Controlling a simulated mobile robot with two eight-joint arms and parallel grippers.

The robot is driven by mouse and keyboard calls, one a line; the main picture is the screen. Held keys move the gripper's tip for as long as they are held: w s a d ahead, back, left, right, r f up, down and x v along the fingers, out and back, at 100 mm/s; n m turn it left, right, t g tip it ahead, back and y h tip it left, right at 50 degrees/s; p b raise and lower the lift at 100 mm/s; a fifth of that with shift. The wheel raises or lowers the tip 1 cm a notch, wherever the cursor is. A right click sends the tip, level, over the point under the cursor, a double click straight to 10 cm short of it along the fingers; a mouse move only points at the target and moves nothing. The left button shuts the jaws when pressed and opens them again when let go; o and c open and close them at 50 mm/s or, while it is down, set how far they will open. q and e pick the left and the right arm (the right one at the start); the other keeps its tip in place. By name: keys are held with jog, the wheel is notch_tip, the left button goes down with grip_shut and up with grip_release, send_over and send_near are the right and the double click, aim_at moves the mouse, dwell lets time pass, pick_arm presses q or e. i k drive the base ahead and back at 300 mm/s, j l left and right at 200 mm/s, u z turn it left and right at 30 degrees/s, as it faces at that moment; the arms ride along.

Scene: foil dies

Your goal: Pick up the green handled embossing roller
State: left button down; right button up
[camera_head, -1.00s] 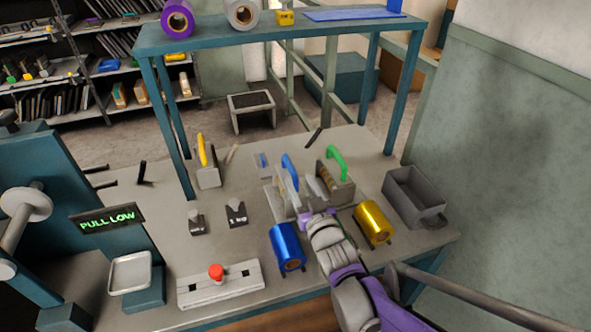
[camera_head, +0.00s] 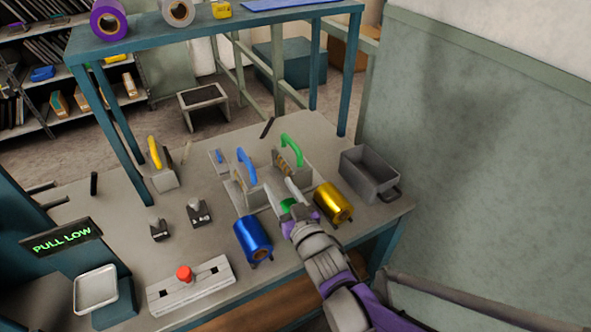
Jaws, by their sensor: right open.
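The embossing roller with the green handle (camera_head: 292,150) stands in a grey holder (camera_head: 303,174) near the middle of the bench, its arched handle up. Its lower part is partly hidden by the holder. My right gripper (camera_head: 293,203) is just in front of this holder, low over the bench, between the blue foil roll and the gold foil roll. It is open and apart from the green handle. A small green patch (camera_head: 287,205) shows beside its fingers; I cannot tell what it is. My left gripper is not in view.
A blue-handled tool (camera_head: 246,165) stands just left of the green one. The blue roll (camera_head: 253,238) and gold roll (camera_head: 333,202) flank my right gripper. A grey bin (camera_head: 369,173) is at the right. A teal overhead shelf (camera_head: 185,37) spans the back.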

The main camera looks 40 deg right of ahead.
aim_at(286, 154)
jog(key=z, duration=1.3)
